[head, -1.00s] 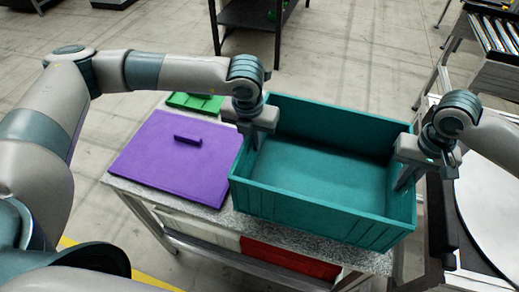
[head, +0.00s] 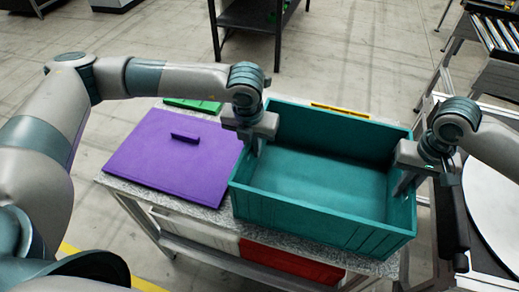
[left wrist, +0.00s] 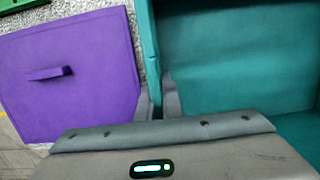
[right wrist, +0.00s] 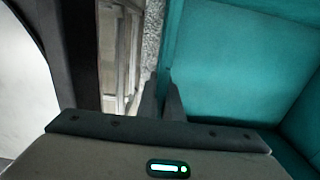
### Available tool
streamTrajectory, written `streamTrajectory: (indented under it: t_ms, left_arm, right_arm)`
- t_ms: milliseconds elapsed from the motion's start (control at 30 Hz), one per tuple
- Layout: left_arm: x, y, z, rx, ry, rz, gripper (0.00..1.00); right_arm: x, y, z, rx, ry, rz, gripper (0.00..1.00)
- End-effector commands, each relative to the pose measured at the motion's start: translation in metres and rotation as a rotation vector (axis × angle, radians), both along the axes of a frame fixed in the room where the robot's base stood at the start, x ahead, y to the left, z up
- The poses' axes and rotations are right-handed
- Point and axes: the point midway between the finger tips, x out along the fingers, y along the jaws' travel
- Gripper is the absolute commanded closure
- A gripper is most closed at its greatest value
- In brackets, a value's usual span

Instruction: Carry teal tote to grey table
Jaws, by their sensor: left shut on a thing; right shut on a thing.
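The teal tote (head: 325,217) is upright and looks empty, over the right part of a grey speckled table (head: 219,214). I cannot tell whether its base touches the tabletop. My left gripper (head: 254,142) is shut on its left wall, and my right gripper (head: 402,182) is shut on its right wall. In the left wrist view the fingers (left wrist: 160,103) straddle the tote's wall (left wrist: 149,45). In the right wrist view the fingers (right wrist: 161,103) likewise pinch the tote's wall (right wrist: 172,45).
A purple lidlike panel (head: 165,160) with a handle lies on the table, left of the tote. A green item (head: 195,105) lies behind it. A yellow strip (head: 340,110) shows behind the tote's far rim. A round white surface (head: 492,200) stands at right, and a roller conveyor (head: 495,40) behind.

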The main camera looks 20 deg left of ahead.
Motion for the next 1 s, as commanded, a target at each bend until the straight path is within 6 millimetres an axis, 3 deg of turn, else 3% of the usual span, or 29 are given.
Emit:
streamTrajectory:
  t_ms: [33, 100, 567, 767, 1000]
  left_arm:
    - [0.000, 0.003, -0.002, 0.006, 0.000, 0.006, 0.89]
    - [0.000, 0.003, -0.001, 0.005, 0.000, 0.005, 0.75]
    - [0.000, 0.000, 0.006, 0.001, 0.000, 0.001, 0.75]
    - [-0.004, 0.000, 0.027, 0.000, -0.002, 0.001, 0.75]
    - [-0.010, 0.000, 0.068, 0.001, -0.002, 0.001, 0.75]
  right_arm:
    - [0.001, -0.003, -0.001, -0.006, 0.000, -0.005, 0.89]
    - [0.000, -0.003, -0.001, -0.005, 0.000, -0.004, 0.75]
    - [0.000, 0.000, 0.000, -0.001, 0.000, -0.001, 0.75]
    - [0.000, 0.000, 0.000, -0.001, 0.000, 0.000, 0.75]
    - [0.000, 0.000, 0.000, 0.000, 0.000, 0.000, 0.75]
